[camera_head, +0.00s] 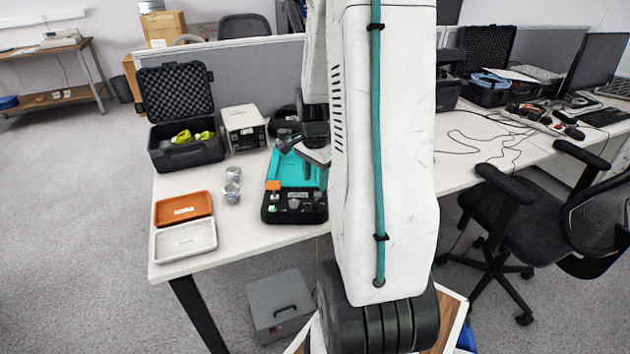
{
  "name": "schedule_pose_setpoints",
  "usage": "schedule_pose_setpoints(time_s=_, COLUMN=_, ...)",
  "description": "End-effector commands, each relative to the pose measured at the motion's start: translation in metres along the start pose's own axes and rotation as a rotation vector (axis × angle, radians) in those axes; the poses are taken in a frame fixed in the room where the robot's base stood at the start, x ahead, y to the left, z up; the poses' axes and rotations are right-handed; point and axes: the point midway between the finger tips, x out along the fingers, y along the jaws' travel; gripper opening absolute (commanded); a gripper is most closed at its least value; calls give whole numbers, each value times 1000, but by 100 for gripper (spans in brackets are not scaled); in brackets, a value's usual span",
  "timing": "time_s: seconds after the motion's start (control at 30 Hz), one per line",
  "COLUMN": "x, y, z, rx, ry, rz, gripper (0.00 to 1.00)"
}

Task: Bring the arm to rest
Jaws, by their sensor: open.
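My arm's large white link with a teal cable stands upright in the middle of the view and hides part of the table. My gripper (303,152) shows just left of this link, open, with its dark and pale parts above the teal-topped black device (293,207). I cannot tell whether it touches the device. Nothing shows between the jaws, though the link hides part of that area.
The white table (240,235) carries an open black foam case (187,150), a cream box instrument (244,128), two metal cylinders (232,192), an orange tray (183,208) and a white tray (185,241). An office chair (545,215) stands at right, a grey box (280,305) below.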

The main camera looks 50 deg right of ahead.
Motion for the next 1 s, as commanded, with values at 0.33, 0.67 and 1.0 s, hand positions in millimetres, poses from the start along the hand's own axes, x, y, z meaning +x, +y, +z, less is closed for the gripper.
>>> schedule_pose_setpoints(time_s=0.33, x=0, y=0, z=0, rx=0, ry=0, rz=0, gripper=45)
schedule_pose_setpoints(time_s=0.67, x=3, y=17, z=12, rx=-167, ry=-51, rz=63, gripper=45)
schedule_pose_setpoints(time_s=1.0, x=-70, y=62, z=101, rx=-738, ry=-132, rz=124, gripper=45)
